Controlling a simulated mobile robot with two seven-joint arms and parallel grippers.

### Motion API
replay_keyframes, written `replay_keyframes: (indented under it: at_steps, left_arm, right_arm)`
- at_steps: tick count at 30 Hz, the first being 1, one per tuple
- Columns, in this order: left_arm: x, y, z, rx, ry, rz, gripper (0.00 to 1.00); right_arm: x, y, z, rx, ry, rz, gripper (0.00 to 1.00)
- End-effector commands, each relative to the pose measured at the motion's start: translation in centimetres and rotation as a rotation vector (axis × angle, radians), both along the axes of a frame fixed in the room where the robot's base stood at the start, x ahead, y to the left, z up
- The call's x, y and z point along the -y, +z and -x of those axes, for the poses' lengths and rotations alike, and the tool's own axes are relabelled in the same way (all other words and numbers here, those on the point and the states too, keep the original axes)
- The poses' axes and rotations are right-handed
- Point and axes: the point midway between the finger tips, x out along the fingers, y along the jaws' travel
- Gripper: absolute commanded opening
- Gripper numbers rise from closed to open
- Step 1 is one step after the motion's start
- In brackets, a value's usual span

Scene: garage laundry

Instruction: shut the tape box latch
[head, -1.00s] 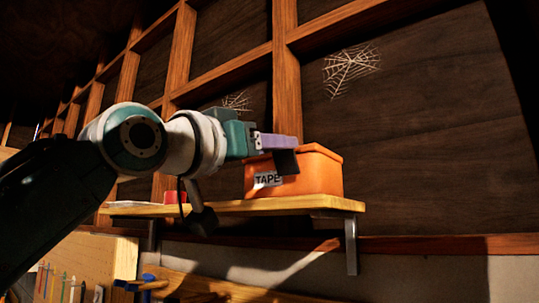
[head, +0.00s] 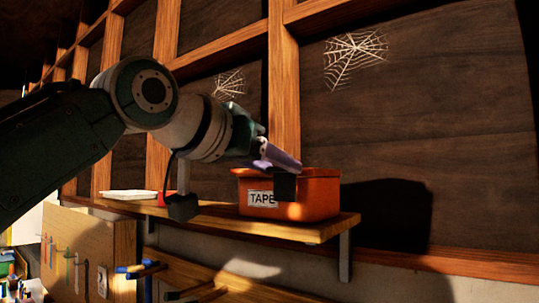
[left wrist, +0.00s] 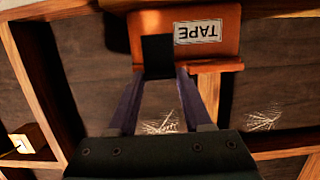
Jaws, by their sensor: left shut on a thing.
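The orange tape box (head: 318,200) stands on the wooden shelf, with a white TAPE label (head: 262,199) on its front. Its lid looks down, though the arm partly covers it. A black latch plate (head: 284,187) lies at the front, just below the lid rim. My left gripper (head: 291,169) comes from the left, its purple fingers sloping down to the latch. In the left wrist view, the box appears upside down and the black latch (left wrist: 157,58) sits between the fingertips. The left gripper is shut on the latch. My right gripper is not in view.
The wooden shelf (head: 322,231) has a white flat item (head: 128,194) and a red item (head: 165,199) at its left. Studs and dark panels with cobwebs (head: 355,58) stand behind. A pegboard with tools (head: 90,255) and pegs are below. The shelf's right end is clear.

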Motion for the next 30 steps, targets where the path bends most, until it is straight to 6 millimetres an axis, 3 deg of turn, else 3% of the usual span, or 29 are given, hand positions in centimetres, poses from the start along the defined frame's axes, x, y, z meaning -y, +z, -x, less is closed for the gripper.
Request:
replay_keyframes:
  at_steps: [8, 9, 16, 30]
  left_arm:
    - [0.00, -0.04, -0.01, -0.001, 0.001, -0.001, 0.00]
    - [0.00, -0.05, -0.02, -0.001, 0.001, -0.001, 0.53]
    - [-0.03, -0.04, -0.03, 0.000, 0.001, 0.000, 0.79]
    - [-0.28, -0.11, -0.16, 0.002, 0.008, -0.002, 0.80]
  right_arm:
    - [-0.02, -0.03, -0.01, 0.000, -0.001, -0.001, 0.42]
    - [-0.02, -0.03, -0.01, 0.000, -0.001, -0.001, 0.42]
    - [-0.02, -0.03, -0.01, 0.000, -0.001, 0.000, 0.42]
    - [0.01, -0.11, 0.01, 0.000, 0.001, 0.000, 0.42]
